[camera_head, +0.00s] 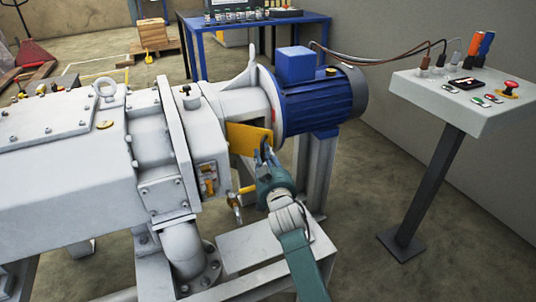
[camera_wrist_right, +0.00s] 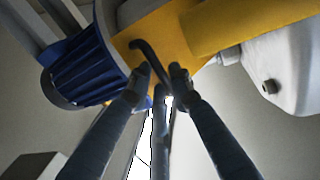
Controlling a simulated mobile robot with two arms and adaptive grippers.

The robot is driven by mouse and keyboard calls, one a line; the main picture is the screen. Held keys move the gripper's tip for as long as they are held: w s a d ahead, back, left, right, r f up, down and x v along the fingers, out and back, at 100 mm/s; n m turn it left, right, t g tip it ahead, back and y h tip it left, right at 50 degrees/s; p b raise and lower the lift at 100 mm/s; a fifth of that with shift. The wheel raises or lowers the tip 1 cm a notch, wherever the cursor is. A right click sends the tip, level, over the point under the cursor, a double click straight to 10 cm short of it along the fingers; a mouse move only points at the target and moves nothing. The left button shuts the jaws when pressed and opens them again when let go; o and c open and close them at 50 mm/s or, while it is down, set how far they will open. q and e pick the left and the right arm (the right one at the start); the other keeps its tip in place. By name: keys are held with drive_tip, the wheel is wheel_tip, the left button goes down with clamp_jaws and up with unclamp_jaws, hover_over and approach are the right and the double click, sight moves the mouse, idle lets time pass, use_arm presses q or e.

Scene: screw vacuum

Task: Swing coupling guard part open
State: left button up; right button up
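The yellow coupling guard part (camera_head: 247,137) sits between the grey pump housing and the blue motor (camera_head: 318,98). In the right wrist view its yellow flat plate (camera_wrist_right: 172,38) fills the top middle, with a rounded yellow section (camera_wrist_right: 245,24) to the right. A dark bent handle (camera_wrist_right: 149,50) stands out from the plate. My right gripper (camera_head: 265,152) is at the guard's lower right edge. In the wrist view its fingertips (camera_wrist_right: 161,76) are close around the handle's end; whether they press on it is unclear. My left gripper is not in view.
The grey pump (camera_head: 65,150) fills the left. A small valve with a yellow handle (camera_head: 209,183) is left of my right arm. A control panel (camera_head: 467,98) on a post stands right. A blue table (camera_head: 258,25) is behind. Open floor lies between motor and post.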

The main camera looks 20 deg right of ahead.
drive_tip(key=shift+w+a+r, duration=0.15)
drive_tip(key=shift+w+a, duration=0.05)
drive_tip(key=shift+a, duration=0.35)
drive_tip(key=shift+w+a+r, duration=0.15)
drive_tip(key=shift+w+a, duration=0.05)
drive_tip(key=shift+a, duration=0.3)
drive_tip(key=shift+s, duration=0.15)
drive_tip(key=s, duration=1.1)
drive_tip(key=shift+s+a+f, duration=0.25)
drive_tip(key=shift+s+a, duration=0.1)
drive_tip(key=shift+s, duration=0.05)
